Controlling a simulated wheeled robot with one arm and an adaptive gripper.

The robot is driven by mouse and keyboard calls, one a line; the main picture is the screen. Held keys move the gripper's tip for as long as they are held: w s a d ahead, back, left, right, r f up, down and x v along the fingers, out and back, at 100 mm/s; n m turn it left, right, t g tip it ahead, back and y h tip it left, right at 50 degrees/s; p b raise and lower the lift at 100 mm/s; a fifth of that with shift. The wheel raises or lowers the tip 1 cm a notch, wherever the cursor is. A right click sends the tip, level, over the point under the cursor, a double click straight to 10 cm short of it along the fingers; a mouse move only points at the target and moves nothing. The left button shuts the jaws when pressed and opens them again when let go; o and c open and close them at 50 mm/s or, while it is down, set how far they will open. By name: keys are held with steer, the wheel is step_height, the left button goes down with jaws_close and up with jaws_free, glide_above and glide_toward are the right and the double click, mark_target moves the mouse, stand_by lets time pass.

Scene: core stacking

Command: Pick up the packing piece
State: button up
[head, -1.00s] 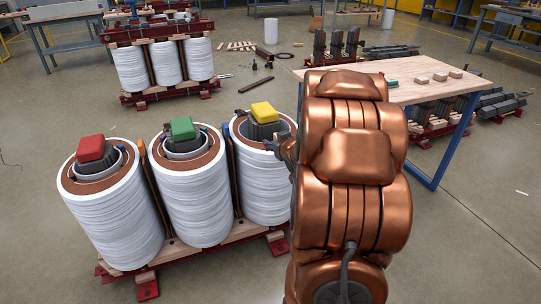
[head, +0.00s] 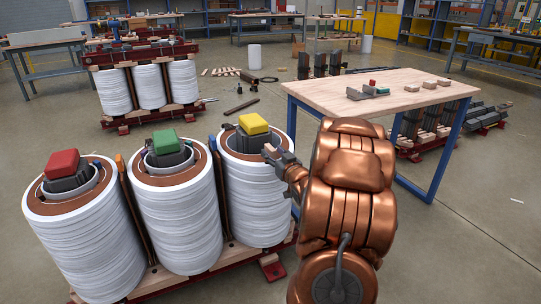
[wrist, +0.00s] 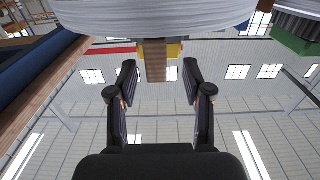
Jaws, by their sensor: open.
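A small wooden packing piece (wrist: 156,62) shows in the wrist view, at the edge of a white coil and in front of a yellow block. It lies between and slightly beyond the fingertips of my gripper (wrist: 159,78), with gaps on both sides. My gripper is open and empty. In the head view my gripper (head: 274,154) is at the right edge of the coil (head: 258,190) with the yellow block (head: 254,124) on top. A tan spot there may be the piece; its contact with the coil is unclear.
Two more white coils, topped with a green block (head: 166,140) and a red block (head: 62,163), stand to the left. A wooden-topped table (head: 340,85) holds several small wooden blocks and a grey part. A second coil assembly (head: 150,85) stands behind on open floor.

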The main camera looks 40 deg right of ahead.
mark_target(269, 145)
steer(key=shift+b+x, duration=1)
steer(key=shift+x, duration=1.4)
steer(key=shift+d+r, duration=0.1)
steer(key=shift+d, duration=0.1)
jaws_close()
